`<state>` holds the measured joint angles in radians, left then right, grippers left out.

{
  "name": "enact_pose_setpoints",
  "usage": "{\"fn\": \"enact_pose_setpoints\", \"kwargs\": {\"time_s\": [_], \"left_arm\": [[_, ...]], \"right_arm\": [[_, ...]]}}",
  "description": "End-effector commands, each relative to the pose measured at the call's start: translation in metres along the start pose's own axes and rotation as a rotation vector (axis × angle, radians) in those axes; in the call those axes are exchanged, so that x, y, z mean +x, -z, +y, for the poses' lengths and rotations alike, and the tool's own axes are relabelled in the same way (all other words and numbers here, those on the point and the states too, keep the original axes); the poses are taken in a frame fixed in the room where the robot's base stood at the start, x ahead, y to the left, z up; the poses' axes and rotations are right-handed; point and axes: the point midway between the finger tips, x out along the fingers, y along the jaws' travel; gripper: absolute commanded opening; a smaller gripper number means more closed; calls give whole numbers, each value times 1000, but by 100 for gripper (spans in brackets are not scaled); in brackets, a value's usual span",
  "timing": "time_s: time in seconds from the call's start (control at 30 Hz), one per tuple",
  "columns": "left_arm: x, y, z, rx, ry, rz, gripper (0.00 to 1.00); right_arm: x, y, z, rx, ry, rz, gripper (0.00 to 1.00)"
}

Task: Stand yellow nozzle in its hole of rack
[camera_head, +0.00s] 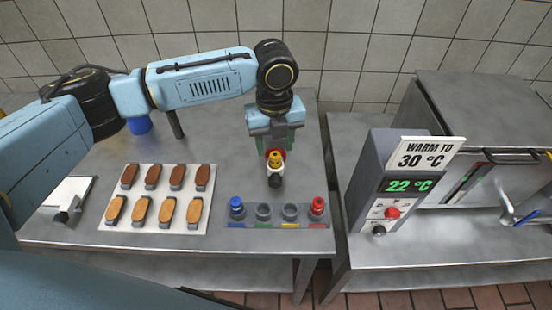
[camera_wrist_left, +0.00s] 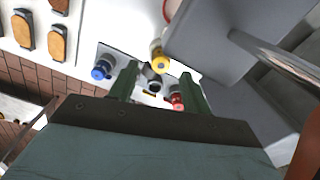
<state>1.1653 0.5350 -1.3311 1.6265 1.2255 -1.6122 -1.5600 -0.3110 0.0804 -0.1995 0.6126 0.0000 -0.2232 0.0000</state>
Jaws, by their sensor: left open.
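The yellow nozzle (camera_head: 275,158) shows just below my left gripper (camera_head: 276,145) in the head view, with a white part and a dark end under it. It also shows in the left wrist view (camera_wrist_left: 159,62), beyond the gap between the green fingers. The left gripper is open, its fingers apart; I cannot tell whether either touches the nozzle. The rack (camera_head: 277,225) lies in front of the gripper on the table. It holds a blue nozzle (camera_head: 236,207) at its left end and a red nozzle (camera_head: 317,207) at its right end. Its two middle holes look empty; the one left of the red nozzle has a yellow mark.
A white tray (camera_head: 152,232) with several brown and tan biscuits lies left of the rack. A blue cup (camera_head: 140,124) stands behind it, partly covered by my arm. A warmer with a 22 °C display (camera_head: 409,185) stands on the right-hand counter, across a gap.

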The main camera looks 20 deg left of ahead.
Motion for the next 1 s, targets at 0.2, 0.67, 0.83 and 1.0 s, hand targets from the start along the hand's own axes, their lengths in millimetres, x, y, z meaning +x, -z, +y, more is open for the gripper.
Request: {"fn": "enact_pose_setpoints", "kwargs": {"time_s": [0.2,0.67,0.83,1.0], "left_arm": [[34,1,0,2,-2,1,48],[42,1,0,1,0,0,33],[42,1,0,1,0,0,10],[42,0,0,1,0,0,0]], "right_arm": [[2,-2,0,0,0,-2,50],[2,20,3,0,-4,33,50],[2,14,2,0,-2,24,50],[2,11,1,-1,-2,19,50]]}}
